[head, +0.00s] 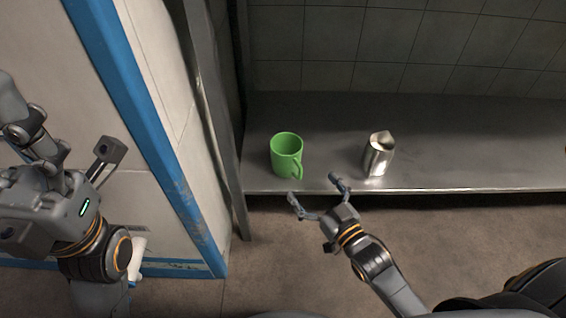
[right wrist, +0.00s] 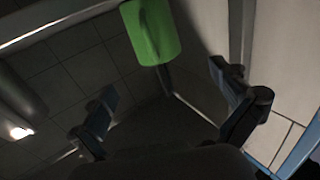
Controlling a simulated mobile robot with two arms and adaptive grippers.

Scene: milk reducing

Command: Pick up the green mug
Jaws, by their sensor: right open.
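The green mug (head: 286,153) stands upright on a metal shelf (head: 460,160), near its left end. Its handle faces the front right. My right gripper (head: 319,188) is open and empty just in front of the shelf edge, a little right of and nearer than the mug, not touching it. In the right wrist view the mug (right wrist: 150,32) shows at the top, beyond the spread fingers (right wrist: 168,92). My left arm is at the left of the head view.
A shiny metal milk jug (head: 379,154) stands on the shelf right of the mug. A metal post (head: 215,110) rises at the shelf's left end, beside a wall panel with a blue frame (head: 140,110). A tiled wall closes the back.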

